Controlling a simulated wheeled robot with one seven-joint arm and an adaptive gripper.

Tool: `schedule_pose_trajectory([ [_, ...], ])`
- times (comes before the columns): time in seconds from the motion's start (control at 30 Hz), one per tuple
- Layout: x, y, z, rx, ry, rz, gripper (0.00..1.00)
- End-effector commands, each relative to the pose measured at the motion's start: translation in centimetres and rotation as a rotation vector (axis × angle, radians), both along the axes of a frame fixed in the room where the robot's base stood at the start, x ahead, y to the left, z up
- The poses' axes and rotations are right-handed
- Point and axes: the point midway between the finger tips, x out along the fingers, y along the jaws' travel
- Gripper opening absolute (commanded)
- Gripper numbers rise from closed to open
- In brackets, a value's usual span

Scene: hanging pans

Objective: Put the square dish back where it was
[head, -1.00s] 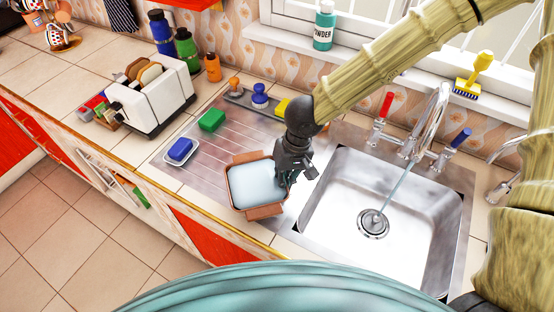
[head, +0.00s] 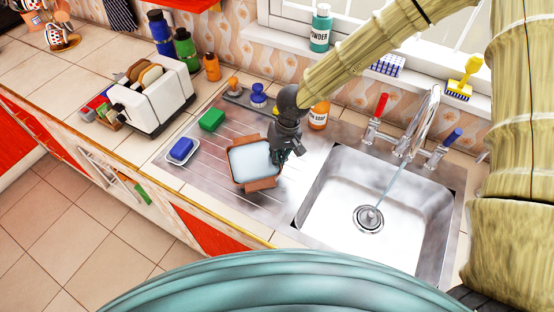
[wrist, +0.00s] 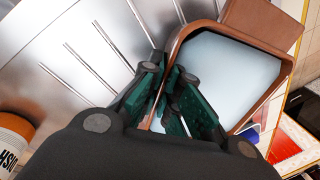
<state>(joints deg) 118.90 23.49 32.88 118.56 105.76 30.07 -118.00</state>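The square dish (head: 252,161), brown with a pale inside and tab handles, is over the ribbed steel draining board (head: 212,178), left of the sink. My gripper (head: 279,157) is at its right side. In the wrist view my gripper's green-padded fingers (wrist: 172,88) straddle the wall of the dish (wrist: 232,72) and look closed on it. The dish looks about level and empty. I cannot tell whether its bottom touches the board.
The sink (head: 385,215) with running tap (head: 420,125) is to the right. A blue sponge on a tray (head: 181,150), a green sponge (head: 211,120) and an orange soap bottle (head: 319,115) stand close by. A toaster (head: 150,100) is further left.

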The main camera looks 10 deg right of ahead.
Motion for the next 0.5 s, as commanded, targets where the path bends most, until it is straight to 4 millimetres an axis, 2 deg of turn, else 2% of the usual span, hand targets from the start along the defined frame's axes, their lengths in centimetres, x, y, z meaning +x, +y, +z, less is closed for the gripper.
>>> schedule_pose_trajectory([
  [0.2,0.0,0.0,-1.1,0.001,-0.001,0.000,0.00],
  [0.5,0.1,0.1,-1.2,0.002,-0.002,0.000,0.00],
])
